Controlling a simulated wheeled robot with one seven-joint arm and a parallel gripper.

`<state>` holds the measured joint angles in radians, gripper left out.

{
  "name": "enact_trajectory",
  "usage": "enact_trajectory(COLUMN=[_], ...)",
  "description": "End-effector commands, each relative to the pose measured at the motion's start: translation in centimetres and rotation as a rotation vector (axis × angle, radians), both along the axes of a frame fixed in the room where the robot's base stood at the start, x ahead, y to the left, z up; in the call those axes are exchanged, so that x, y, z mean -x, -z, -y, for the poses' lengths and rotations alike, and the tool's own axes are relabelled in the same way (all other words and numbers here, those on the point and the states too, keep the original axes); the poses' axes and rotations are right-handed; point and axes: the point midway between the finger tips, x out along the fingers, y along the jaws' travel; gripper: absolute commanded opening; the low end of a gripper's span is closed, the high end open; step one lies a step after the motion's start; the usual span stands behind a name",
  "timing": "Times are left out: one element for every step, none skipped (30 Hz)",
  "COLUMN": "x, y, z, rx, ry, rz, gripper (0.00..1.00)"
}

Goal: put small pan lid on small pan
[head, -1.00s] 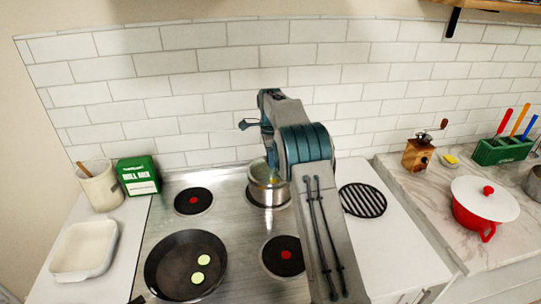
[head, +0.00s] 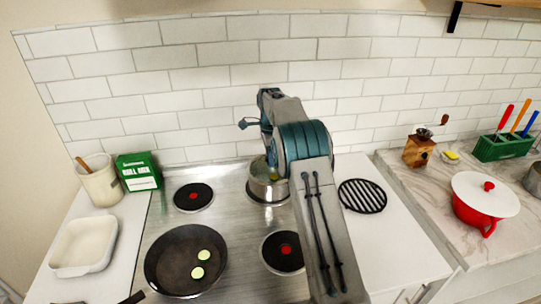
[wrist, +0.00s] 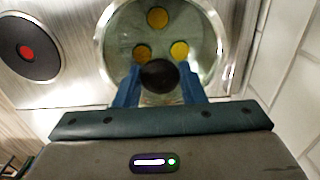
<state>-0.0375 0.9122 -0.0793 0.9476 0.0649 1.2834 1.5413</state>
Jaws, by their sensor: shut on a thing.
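The small pan (head: 268,191) is a silver pot on the back right burner of the stove, partly hidden by my arm in the head view. The small pan lid (wrist: 165,47) is clear, greenish glass with a dark round knob (wrist: 159,76). My gripper (wrist: 160,84) is shut on that knob, one blue finger on each side. The lid lies over the pan's mouth, and several yellow slices show through the glass. Whether the lid rests on the rim or hovers just above it, I cannot tell.
A black frying pan (head: 172,263) with two pale green slices sits front left on the stove. A bare burner (head: 193,197) is left of the small pan, a black trivet (head: 362,196) to its right. The tiled wall (head: 200,95) is close behind. A red pot (head: 477,218) stands far right.

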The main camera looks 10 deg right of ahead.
Motion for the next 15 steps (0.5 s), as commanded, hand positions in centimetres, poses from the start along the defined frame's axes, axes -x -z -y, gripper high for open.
enact_trajectory(x=[0.0, 0.0, 0.0, 0.0, 0.0, 0.0, 0.0, 0.0, 0.0, 0.01, 0.01, 0.01, 0.01, 0.01, 0.01], y=[-0.07, -0.05, -0.02, -0.01, -0.01, 0.0, 0.0, 0.0, 0.0, 0.0, 0.01, 0.01, 0.01, 0.02, 0.02], z=[-0.06, -0.07, -0.07, -0.07, -0.06, -0.06, -0.06, -0.06, -0.06, -0.05, -0.06, -0.06, -0.05, -0.05, -0.05], rx=[0.0, 0.0, 0.0, 0.0, 0.0, 0.0, 0.0, 0.0, 0.0, 0.0, 0.0, 0.0, 0.0, 0.0, 0.0], ry=[0.0, 0.0, 0.0, 0.0, 0.0, 0.0, 0.0, 0.0, 0.0, 0.0, 0.0, 0.0, 0.0, 0.0, 0.0], rz=[0.001, 0.001, 0.001, 0.001, 0.001, 0.001, 0.001, 0.001, 0.001, 0.0, 0.0, 0.0, 0.0, 0.0, 0.0], gripper=[0.0, 0.0, 0.0, 0.0, 0.0, 0.0, 0.0, 0.45, 0.56, 0.62, 0.62, 0.62, 0.62, 0.62, 0.62])
